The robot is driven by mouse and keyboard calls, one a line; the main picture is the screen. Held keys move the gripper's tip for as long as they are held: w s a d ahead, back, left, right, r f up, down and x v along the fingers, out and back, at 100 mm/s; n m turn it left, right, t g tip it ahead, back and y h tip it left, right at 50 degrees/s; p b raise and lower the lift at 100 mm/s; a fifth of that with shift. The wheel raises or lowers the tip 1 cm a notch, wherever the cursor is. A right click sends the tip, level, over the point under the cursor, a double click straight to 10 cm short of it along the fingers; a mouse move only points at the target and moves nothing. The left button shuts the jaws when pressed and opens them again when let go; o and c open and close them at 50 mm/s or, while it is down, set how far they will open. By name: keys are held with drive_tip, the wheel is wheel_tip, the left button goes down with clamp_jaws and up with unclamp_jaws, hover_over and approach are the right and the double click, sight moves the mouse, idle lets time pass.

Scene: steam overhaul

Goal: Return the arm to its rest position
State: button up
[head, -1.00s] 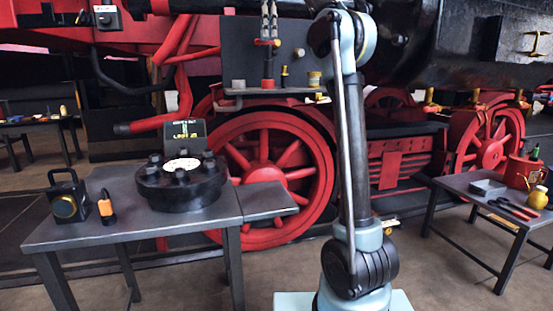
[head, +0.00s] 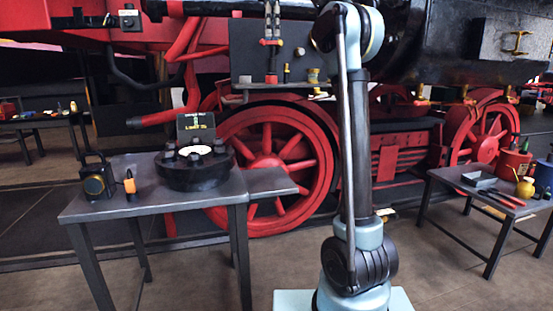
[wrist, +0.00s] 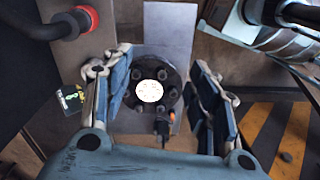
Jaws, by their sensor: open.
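My arm stands upright in the middle of the head view, with its upper part running out of the top of that picture. My gripper (wrist: 158,95) shows in the wrist view, its two blue-padded fingers wide apart with nothing between them. Far below, between the fingers, lies the black round flange (wrist: 128,88) with a pale disc on top. In the head view the flange (head: 195,172) sits on the left table (head: 110,207). The gripper itself is outside the head view.
A lantern (head: 97,182) and an orange-topped tool (head: 130,185) stand on the left table. A small screen (head: 196,127) stands behind the flange. The right table (head: 460,180) holds a grey tray (head: 478,180) and red-handled pliers (head: 512,199). The red-wheeled locomotive (head: 270,165) fills the back.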

drive_tip(key=s+d+f+m+t, duration=0.1)
drive_tip(key=s+d+f+m, duration=0.45)
drive_tip(key=f, duration=0.65)
drive_tip(key=s+d+f+m, duration=0.3)
drive_tip(key=s+d+f, duration=0.4)
drive_tip(key=f, duration=0.5)
drive_tip(key=s+d+f+m+t, duration=0.1)
drive_tip(key=s+d+f+m, duration=0.4)
drive_tip(key=s+f, duration=0.5)
drive_tip(key=s+d+f+m, duration=0.1)
drive_tip(key=s+f, duration=0.2)
drive_tip(key=f, duration=0.5)
drive_tip(key=s+d+f+m, duration=0.1)
drive_tip(key=s+f+m, duration=0.1)
drive_tip(key=f, duration=0.6)
drive_tip(key=s+d+f+m, duration=0.1)
drive_tip(key=s+f, duration=0.3)
drive_tip(key=f, duration=0.5)
drive_tip(key=shift+s+d+m, duration=0.2)
drive_tip(key=shift+s+m, duration=0.1)
drive_tip(key=shift+m, duration=0.25)
drive_tip(key=shift+c, duration=0.3)
